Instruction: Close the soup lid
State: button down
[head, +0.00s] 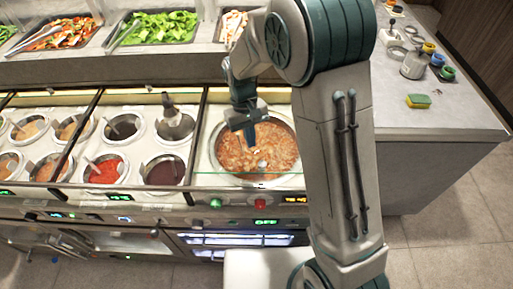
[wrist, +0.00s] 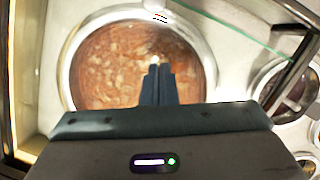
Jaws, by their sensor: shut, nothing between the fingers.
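The soup pot (head: 257,170) is a round well with a pale metal rim, filled with brown-orange chunky soup (head: 240,155). In the wrist view the soup (wrist: 105,65) fills much of the upper left. I cannot make out a separate lid with certainty; a thin green line, perhaps a glass edge, crosses the front of the well. My gripper (head: 250,143) is over the soup, pointing down, with its fingers together and empty. In the wrist view the fingertips (wrist: 159,70) are in front of the soup, near a small whitish spot. Whether they touch anything is unclear.
Several sauce wells (head: 105,169) stand to the left, some with ladles. Dark dividers separate the sections. Salad trays (head: 158,27) line the shelf behind. The right counter (head: 440,110) holds a yellow-green sponge (head: 418,101), a metal canister (head: 414,65) and small jars.

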aim_at(257, 160)
jog(key=shift+s+d+f+p, duration=0.2)
jog(key=shift+s+d, duration=0.1)
jog(key=shift+s, duration=0.35)
jog(key=shift+s+d+f+p, duration=0.1)
jog(key=shift+s+d+p, duration=0.15)
jog(key=shift+s, duration=0.35)
jog(key=shift+s+d+f+p, duration=0.15)
jog(key=shift+s+d, duration=0.2)
jog(key=shift+s, duration=0.3)
